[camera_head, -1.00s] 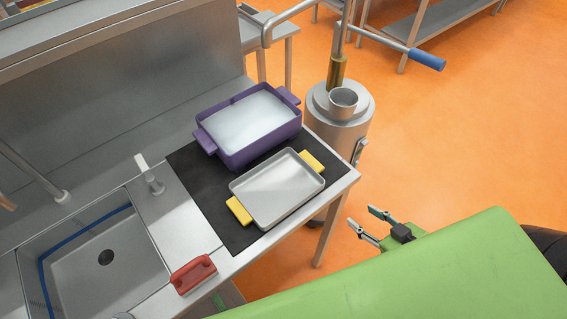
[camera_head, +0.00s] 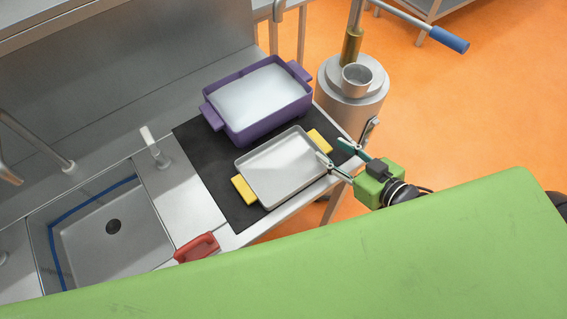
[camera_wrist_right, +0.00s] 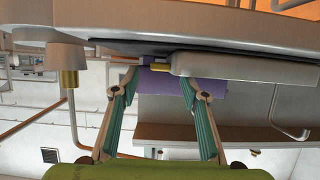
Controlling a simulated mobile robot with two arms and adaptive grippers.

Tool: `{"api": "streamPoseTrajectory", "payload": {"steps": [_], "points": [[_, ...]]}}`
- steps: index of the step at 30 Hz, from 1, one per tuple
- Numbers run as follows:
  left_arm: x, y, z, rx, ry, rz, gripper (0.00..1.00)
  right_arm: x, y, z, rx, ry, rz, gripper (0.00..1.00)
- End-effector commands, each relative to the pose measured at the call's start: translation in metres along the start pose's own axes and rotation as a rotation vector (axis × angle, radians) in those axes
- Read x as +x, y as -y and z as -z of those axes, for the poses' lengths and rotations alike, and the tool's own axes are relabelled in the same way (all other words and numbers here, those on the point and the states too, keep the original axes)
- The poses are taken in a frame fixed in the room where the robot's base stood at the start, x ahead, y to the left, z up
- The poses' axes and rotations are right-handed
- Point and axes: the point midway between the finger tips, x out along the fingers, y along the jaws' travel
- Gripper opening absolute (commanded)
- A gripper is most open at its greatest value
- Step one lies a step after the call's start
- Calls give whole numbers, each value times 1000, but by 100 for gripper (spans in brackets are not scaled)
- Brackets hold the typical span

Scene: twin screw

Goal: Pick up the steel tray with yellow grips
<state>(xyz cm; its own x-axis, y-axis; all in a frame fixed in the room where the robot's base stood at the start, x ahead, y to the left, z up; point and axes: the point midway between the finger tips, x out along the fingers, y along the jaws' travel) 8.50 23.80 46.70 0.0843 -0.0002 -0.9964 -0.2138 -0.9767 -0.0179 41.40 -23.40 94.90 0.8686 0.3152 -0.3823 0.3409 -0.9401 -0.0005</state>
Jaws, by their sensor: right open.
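The steel tray (camera_head: 283,168) lies flat on the black mat (camera_head: 218,190), with one yellow grip (camera_head: 244,189) at its left end and the other yellow grip (camera_head: 319,140) at its right end. My right gripper (camera_head: 331,151) is open at the tray's right end, close to the right yellow grip. Whether it touches is unclear. In the right wrist view, the picture is inverted; the tray (camera_wrist_right: 240,68) and a yellow grip (camera_wrist_right: 160,67) show beyond the spread fingers (camera_wrist_right: 159,73). My left gripper is not in view.
A purple tub (camera_head: 240,143) with white contents stands behind the tray. A red-handled item (camera_head: 197,247) lies at the counter's front edge, beside the sink (camera_head: 110,240). A metal cylinder (camera_head: 350,95) with a cup on top stands beyond the counter's right end.

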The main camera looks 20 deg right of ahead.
Motion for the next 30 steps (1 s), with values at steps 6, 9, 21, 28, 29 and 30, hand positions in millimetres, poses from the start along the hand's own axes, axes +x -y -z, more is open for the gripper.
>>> {"api": "streamPoseTrajectory", "payload": {"steps": [6,9,21,28,29,30], "points": [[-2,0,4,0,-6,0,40,11,0,1,0,0,0,41],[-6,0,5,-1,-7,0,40,18,0,4,0,0,-1,41],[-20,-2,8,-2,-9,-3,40,60,1,9,-1,0,0,41],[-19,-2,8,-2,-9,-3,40,62,1,8,-1,1,1,41],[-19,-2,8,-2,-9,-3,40,62,1,8,-1,1,1,41],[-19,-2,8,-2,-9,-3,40,62,1,8,-1,1,1,33]]}}
